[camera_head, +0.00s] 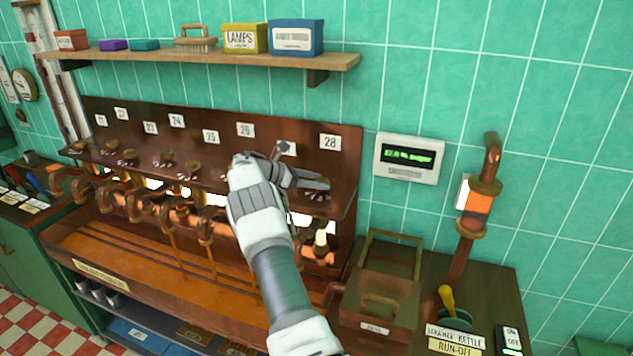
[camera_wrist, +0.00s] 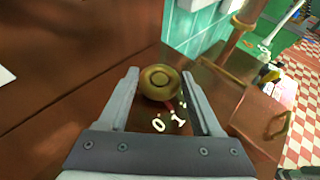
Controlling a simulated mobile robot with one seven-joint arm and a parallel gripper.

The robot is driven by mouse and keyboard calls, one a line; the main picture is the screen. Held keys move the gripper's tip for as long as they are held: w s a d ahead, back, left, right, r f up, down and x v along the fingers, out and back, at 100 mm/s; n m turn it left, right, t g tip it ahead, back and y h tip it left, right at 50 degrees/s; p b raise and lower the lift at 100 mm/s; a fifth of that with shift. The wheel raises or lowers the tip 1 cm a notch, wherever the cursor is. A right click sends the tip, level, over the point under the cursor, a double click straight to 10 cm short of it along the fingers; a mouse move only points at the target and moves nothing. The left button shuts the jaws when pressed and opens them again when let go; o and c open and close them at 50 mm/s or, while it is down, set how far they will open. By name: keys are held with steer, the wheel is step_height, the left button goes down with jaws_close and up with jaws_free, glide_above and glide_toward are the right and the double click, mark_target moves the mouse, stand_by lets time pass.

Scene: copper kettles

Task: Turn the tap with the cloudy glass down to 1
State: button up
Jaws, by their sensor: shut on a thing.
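My gripper (camera_wrist: 160,78) is shut on a round brass tap knob (camera_wrist: 159,88) in the wrist view, one finger on each side. White digits 0 and 1 (camera_wrist: 169,122) show below the knob; a small red mark at the knob's lower edge lies toward the 1. In the head view my gripper (camera_head: 308,178) is at the right end of the wooden tap panel (camera_head: 345,165), close to the 28 label (camera_head: 330,142). It hides the knob and part of the neighbouring label there. Lit glasses (camera_head: 299,220) show under the shelf; I cannot tell which is cloudy.
Several more tap knobs and copper spouts (camera_head: 207,228) line the panel to the left. A wall display (camera_head: 408,158) with green text hangs at right. A shelf (camera_head: 200,58) with boxes runs above.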

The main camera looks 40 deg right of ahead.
steer(key=o, duration=1.4)
steer(key=shift+c, duration=0.2)
steer(key=b+v, duration=0.1)
steer(key=v, duration=1.6)
steer(key=shift+a, duration=0.15)
steer(key=shift+w+r, duration=0.1)
steer(key=shift+r, duration=0.1)
